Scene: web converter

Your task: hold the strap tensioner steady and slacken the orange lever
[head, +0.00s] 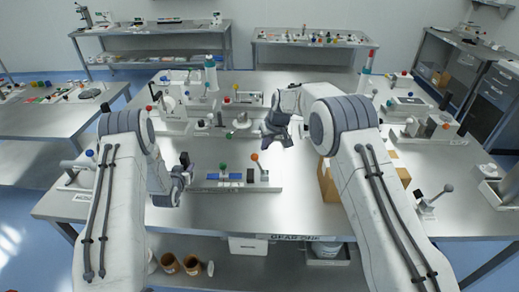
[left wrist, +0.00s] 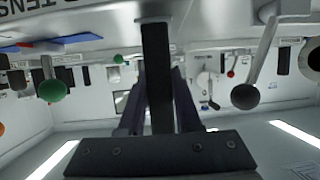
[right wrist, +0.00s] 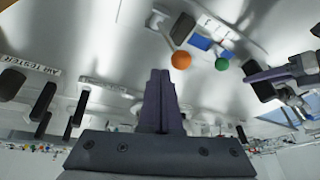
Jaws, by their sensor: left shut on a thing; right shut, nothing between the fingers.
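The strap tensioner (head: 232,187) is a low grey plate near the front edge of the table, with a blue pad, a green knob (head: 223,167) and the orange-knobbed lever (head: 255,157). My left gripper (head: 184,175) is at its left end, shut on a black upright handle (left wrist: 157,60). The green knob (left wrist: 52,91) and part of the TENS label (left wrist: 15,82) show in the left wrist view. My right gripper (head: 280,138) is shut and empty, behind and right of the orange knob, apart from it. The orange knob also shows in the right wrist view (right wrist: 181,60).
A brown box (head: 327,183) stands right of the tensioner, partly hidden by my right arm. Other fixtures with knobs line the table behind, including a block labelled AIR TESTER (right wrist: 40,68). A ball-ended lever (head: 447,189) stands at the right. Bare steel lies in front of the tensioner.

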